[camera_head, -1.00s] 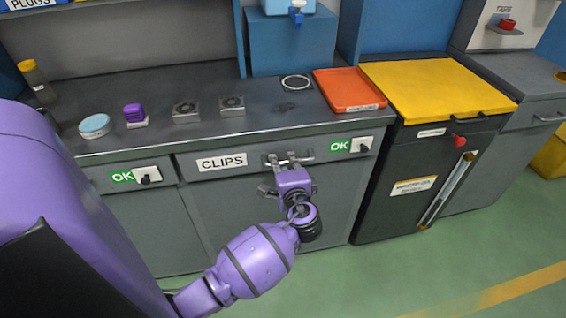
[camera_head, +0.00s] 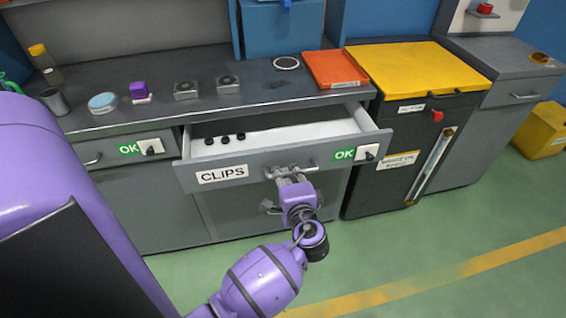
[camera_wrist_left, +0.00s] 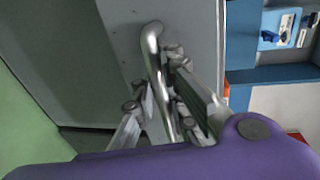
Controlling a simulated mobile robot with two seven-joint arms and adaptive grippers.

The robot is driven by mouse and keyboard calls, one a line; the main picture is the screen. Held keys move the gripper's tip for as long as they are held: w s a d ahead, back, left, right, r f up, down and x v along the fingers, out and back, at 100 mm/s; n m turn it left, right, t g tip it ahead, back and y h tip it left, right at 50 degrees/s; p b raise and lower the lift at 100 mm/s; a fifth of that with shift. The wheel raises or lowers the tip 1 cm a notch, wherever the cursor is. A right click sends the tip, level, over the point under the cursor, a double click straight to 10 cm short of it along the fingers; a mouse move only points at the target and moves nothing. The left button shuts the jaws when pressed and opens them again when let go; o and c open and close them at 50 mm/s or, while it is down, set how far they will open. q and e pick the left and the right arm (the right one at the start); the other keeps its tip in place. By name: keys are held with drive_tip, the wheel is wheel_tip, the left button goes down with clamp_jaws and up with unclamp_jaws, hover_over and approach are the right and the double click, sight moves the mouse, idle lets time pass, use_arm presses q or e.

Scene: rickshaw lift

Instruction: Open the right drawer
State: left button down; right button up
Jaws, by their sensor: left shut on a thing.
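The right drawer (camera_head: 262,175), labelled CLIPS, is pulled out from the grey counter in the head view. Its white inside (camera_head: 290,134) shows, with several small black pieces (camera_head: 225,138) at the left. My left gripper (camera_head: 289,172) is shut on the metal bar handle (camera_head: 312,168) at the drawer front. In the left wrist view the handle (camera_wrist_left: 154,65) runs between the fingers (camera_wrist_left: 170,105) of this gripper. The right gripper is not in view.
A closed left drawer (camera_head: 115,150) is beside it. On the counter (camera_head: 255,96) are an orange tray (camera_head: 335,70), a purple block (camera_head: 138,91) and a blue-lidded round tin (camera_head: 102,102). A yellow-topped dark cabinet (camera_head: 415,75) stands right. Green floor (camera_head: 440,240) is clear in front.

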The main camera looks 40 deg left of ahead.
use_arm(q)
drive_tip(key=f+v, duration=0.1)
drive_tip(key=v, duration=0.6)
drive_tip(key=shift+s+d, duration=0.25)
drive_tip(key=shift+d, duration=0.1)
